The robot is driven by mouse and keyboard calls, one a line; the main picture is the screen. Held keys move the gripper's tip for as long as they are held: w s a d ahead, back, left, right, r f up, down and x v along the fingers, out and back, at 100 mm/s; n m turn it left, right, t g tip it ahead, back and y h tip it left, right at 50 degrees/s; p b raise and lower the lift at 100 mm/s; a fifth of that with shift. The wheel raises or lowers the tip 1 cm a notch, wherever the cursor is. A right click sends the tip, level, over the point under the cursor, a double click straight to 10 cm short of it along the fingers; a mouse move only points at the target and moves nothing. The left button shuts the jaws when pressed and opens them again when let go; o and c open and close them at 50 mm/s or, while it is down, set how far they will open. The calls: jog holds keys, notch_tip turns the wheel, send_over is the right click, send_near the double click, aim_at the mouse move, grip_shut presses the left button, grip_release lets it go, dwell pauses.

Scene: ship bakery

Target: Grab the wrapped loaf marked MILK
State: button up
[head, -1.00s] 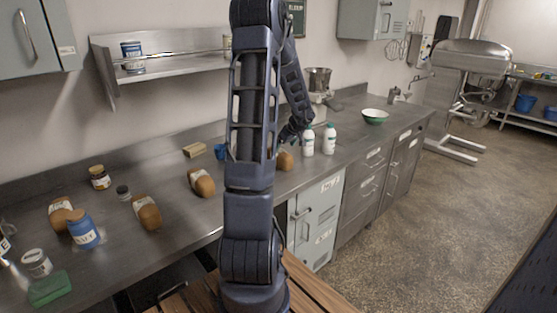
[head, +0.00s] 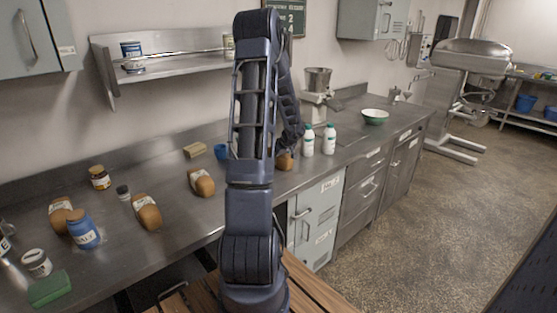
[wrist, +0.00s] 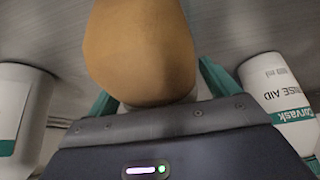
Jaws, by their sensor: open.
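In the wrist view a brown loaf (wrist: 140,45) with a pale wrapper band lies between the teal fingers of my gripper (wrist: 160,88). The fingers are open, one on each side of the loaf; I cannot tell whether they touch it. In the head view this loaf (head: 284,162) is partly hidden behind my arm, and the gripper is hidden too. Three more wrapped loaves lie on the counter: one in the middle (head: 201,182), one left of it (head: 147,212) and one far left (head: 60,214). No loaf's label is readable, so I cannot tell which is marked MILK.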

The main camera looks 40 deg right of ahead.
jog(key=c, duration=1.2)
jog(key=shift+r, duration=0.1)
